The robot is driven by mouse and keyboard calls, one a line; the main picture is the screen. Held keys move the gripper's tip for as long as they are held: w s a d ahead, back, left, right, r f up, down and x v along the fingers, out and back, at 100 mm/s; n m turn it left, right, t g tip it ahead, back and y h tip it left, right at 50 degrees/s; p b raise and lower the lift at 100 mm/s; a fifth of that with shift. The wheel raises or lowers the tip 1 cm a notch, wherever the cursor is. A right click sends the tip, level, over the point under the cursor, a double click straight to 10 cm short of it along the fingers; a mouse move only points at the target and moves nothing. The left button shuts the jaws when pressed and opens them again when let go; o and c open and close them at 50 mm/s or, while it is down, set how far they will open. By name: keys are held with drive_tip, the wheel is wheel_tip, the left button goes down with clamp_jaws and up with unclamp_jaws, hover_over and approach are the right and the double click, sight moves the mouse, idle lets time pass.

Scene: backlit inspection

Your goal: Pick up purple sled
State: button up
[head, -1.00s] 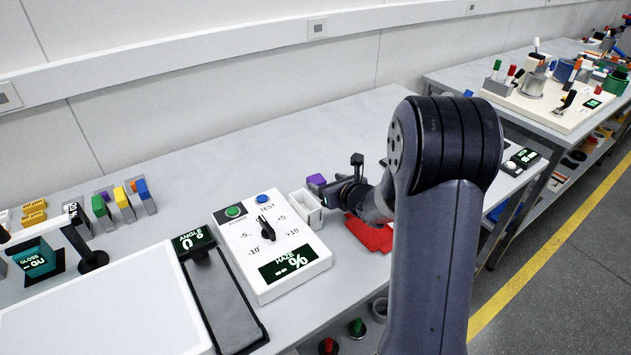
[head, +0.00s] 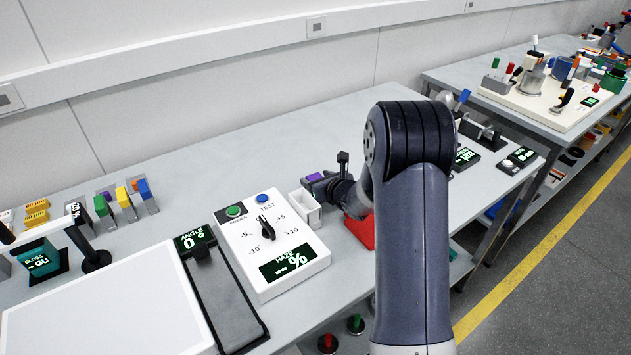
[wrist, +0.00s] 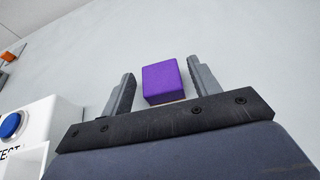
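The purple sled (wrist: 161,82) is a small purple block in the wrist view. It sits between the two fingers of my gripper (wrist: 163,84), with a visible gap on the left side and a narrower one on the right. My gripper is open and not closed on it. In the head view the purple sled (head: 312,177) shows only in part on the table, beside the white box, with my gripper (head: 318,182) right at it and hiding some of it.
A white instrument (head: 277,247) with a dial and a blue button (head: 262,198) stands left of my gripper. A small white open box (head: 306,210) is close beside it. A red piece (head: 360,231) lies below my wrist. The table behind the sled is clear.

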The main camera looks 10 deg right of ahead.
drive_tip(key=c, duration=0.9)
drive_tip(key=shift+o, duration=0.2)
drive_tip(key=shift+r, duration=0.15)
wheel_tip(320, 180, up, 10)
